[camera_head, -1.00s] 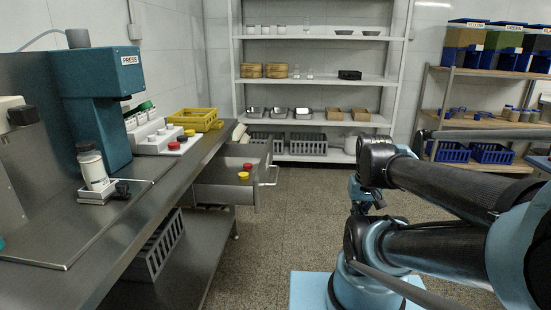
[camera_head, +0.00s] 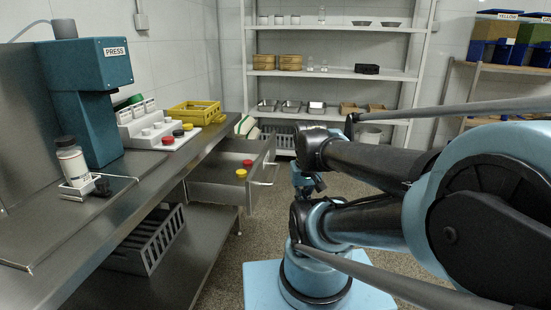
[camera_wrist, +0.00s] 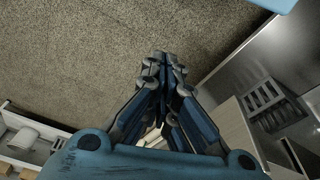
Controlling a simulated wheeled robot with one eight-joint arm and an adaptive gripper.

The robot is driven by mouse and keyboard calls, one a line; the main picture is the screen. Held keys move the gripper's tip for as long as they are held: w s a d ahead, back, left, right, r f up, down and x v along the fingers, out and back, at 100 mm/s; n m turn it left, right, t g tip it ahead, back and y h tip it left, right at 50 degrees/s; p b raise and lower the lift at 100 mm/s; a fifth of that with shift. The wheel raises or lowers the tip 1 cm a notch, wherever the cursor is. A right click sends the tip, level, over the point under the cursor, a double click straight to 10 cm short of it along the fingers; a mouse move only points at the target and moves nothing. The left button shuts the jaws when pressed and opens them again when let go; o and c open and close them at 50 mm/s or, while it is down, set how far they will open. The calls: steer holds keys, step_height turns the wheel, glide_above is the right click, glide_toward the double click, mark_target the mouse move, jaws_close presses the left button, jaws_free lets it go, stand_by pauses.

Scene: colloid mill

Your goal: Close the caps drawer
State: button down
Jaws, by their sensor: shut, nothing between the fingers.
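The caps drawer (camera_head: 218,196) stands pulled out from the right end of the steel bench in the head view. Its bar handle (camera_head: 266,176) is on the front, facing right. A red cap (camera_head: 247,163) and a yellow cap (camera_head: 241,174) show at the drawer. My gripper (camera_wrist: 162,62) is shut and empty in the wrist view, with bare floor beyond its fingertips.
The bench (camera_head: 115,205) carries a teal press (camera_head: 95,95), a white cap holder (camera_head: 150,130) and a yellow tray (camera_head: 194,110). A grey crate (camera_head: 148,243) sits on the lower shelf. White shelving (camera_head: 335,76) stands behind. Speckled floor is free right of the drawer.

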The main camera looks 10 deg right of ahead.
steer(key=w+r+m+y, duration=0.2)
steer(key=w+r+m, duration=0.2)
steer(key=w+m, duration=0.3)
steer(key=w+r+m+y, duration=0.2)
steer(key=w+r+m, duration=0.2)
steer(key=w, duration=0.6)
steer(key=w+d+f+m+y, duration=0.2)
steer(key=w+d+m, duration=0.3)
steer(key=w, duration=0.4)
steer(key=w+d+f+m+y, duration=0.1)
steer(key=w+d+m+y, duration=0.25)
steer(key=w+m, duration=0.45)
steer(key=w+a+f+n, duration=0.2)
steer(key=w+a+f, duration=0.3)
steer(key=a+f, duration=0.2)
steer(key=shift+a+f+t+h, duration=0.15)
steer(key=shift+a+t+h, duration=0.25)
steer(key=shift+a, duration=0.95)
steer(key=shift+w, duration=0.1)
